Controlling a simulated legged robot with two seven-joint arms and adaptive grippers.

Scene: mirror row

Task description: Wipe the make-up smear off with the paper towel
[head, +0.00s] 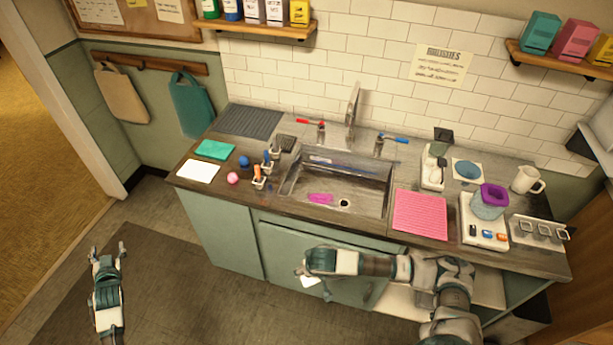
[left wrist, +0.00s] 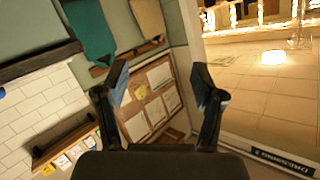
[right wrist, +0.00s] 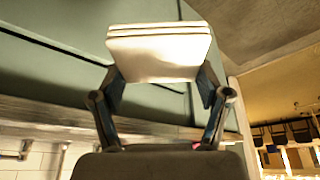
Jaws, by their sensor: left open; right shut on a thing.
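A magenta smear (head: 320,198), likely the make-up, lies on the floor of the steel sink basin (head: 372,195), left of the drain. My right gripper (head: 304,271) is in front of the counter, below and apart from the smear. It is shut on a folded white paper towel (head: 309,281), which also shows between the fingers in the right wrist view (right wrist: 160,52). My left gripper (head: 107,258) is open and empty over the dark floor mat at the left, far from the sink. Its spread fingers show in the left wrist view (left wrist: 161,92).
A red-handled tap (head: 320,130) and a blue-handled tap (head: 380,145) stand behind the basin. A pink ribbed mat (head: 420,214) lies right of it. Bottles, a pink ball (head: 233,178) and a white sheet (head: 198,171) sit left of it. The counter's front edge lies between my right gripper and the basin.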

